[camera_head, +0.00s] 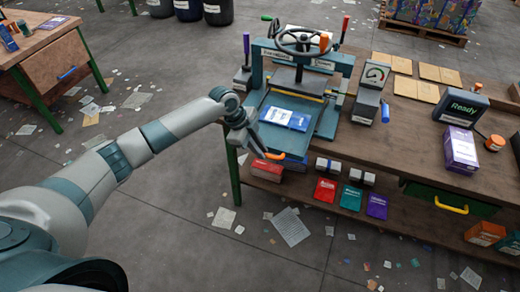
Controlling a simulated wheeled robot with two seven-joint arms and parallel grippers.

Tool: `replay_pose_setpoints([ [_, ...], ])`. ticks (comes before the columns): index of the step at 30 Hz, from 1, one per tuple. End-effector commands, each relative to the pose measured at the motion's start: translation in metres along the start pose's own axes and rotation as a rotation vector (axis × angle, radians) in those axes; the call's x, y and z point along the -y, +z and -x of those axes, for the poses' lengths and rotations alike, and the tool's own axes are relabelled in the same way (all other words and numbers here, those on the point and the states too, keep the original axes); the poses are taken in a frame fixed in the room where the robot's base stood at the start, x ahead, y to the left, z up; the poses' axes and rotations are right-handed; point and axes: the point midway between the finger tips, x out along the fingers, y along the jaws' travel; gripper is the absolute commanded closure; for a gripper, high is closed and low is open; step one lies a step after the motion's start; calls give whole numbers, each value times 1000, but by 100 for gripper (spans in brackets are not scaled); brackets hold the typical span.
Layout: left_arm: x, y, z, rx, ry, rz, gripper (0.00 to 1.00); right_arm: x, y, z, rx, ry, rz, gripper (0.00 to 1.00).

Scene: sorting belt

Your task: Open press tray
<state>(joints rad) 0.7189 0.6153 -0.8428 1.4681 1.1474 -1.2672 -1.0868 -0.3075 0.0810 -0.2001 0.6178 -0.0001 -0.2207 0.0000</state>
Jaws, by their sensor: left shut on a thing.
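The teal press (258,62) stands at the left end of the wooden bench, with a large handwheel (303,41) on top. Its flat teal tray (325,122) reaches out in front of the press frame toward the bench's front edge. A blue and white item (287,118) lies flat on the tray. An orange handle (275,156) is at the tray's front edge. My left gripper (262,153) is at this handle and shut on it; the fingers are small and partly hidden in the picture. My right gripper is out of view.
A gauge box (371,78), a purple box (461,148) and a "Ready" screen (464,105) stand on the bench (400,150) right of the press. Coloured boxes sit on the shelf below. Paper scraps litter the floor. A side table (50,60) is at the far left.

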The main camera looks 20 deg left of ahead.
Motion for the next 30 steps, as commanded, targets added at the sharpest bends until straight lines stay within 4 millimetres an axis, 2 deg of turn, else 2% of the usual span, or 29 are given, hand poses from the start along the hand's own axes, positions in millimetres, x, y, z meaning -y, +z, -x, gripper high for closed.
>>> replay_pose_setpoints([
  [14, 2, 0, 2, 0, -5, -1, 100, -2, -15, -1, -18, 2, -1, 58],
  [15, 2, 0, 2, 0, -5, -1, 85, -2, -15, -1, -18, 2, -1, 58],
  [17, 2, 0, 2, 0, -5, -1, 71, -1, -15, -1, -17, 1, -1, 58],
  [18, 2, 0, 2, 0, -5, -1, 69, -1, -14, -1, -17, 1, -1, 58],
  [30, 2, 0, 5, 0, -5, -1, 69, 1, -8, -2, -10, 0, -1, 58],
])
